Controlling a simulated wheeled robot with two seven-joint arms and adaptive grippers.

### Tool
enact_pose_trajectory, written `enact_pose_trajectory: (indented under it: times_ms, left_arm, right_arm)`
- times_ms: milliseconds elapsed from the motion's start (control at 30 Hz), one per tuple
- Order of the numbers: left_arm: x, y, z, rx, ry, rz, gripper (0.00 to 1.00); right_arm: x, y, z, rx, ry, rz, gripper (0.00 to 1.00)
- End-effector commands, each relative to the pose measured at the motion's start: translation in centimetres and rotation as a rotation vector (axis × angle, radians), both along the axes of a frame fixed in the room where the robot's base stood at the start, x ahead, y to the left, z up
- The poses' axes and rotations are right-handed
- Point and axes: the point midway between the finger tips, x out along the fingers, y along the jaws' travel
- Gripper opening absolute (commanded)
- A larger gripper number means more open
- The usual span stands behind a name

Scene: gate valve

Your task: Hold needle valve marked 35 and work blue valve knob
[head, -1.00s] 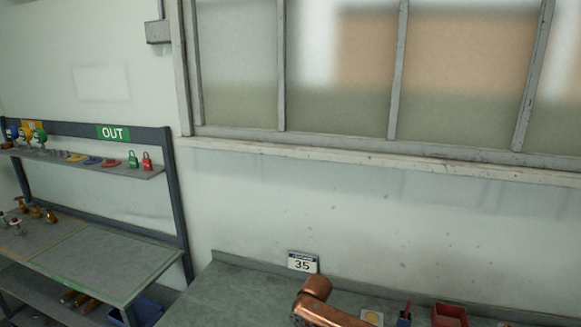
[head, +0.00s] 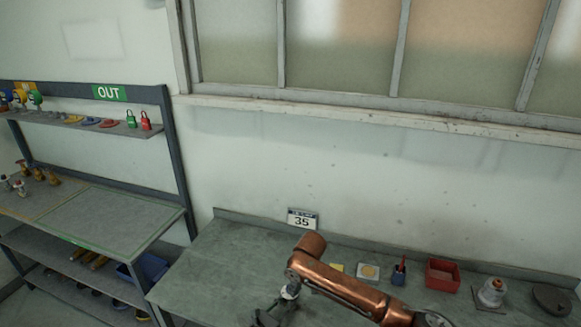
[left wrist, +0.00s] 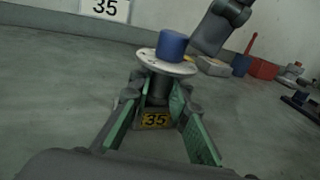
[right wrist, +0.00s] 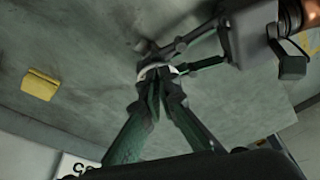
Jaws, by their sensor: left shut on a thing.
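The needle valve shows in the left wrist view with its yellow tag reading 35 (left wrist: 156,120), a pale round disc (left wrist: 166,63) and a blue knob (left wrist: 172,45) on top. My left gripper (left wrist: 160,98) is shut around its dark stem below the disc. My right gripper (left wrist: 203,48) is just behind and to the right of the blue knob; contact cannot be told. In the right wrist view its fingertips (right wrist: 159,90) lie nearly together with nothing visible between them. They are in front of the pale disc, and the knob is hidden there.
A 35 placard (head: 302,219) stands at the back of the bench (head: 215,265). A red bin (head: 443,275), a blue cup (head: 399,274) and small parts stand along the bench's back right. A shelf rack with an OUT sign (head: 109,93) is at left. The bench's left part is clear.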

Motion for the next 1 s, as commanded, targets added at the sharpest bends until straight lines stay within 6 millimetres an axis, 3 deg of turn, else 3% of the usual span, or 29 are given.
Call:
enact_pose_trajectory:
  times_ms: [300,833,1000]
  left_arm:
    - [-0.2,-0.5,0.1,0.001,-0.001,-0.009,0.00]
    - [-0.2,-0.6,0.0,0.000,0.000,-0.011,0.00]
    - [-0.2,-0.4,0.0,0.000,0.000,-0.007,0.00]
  right_arm:
    - [-0.1,0.7,0.1,0.010,-0.003,0.007,0.00]
    - [-0.8,0.3,0.2,0.007,-0.004,0.007,0.00]
    - [-0.7,0.2,1.5,0.007,-0.005,0.005,0.00]
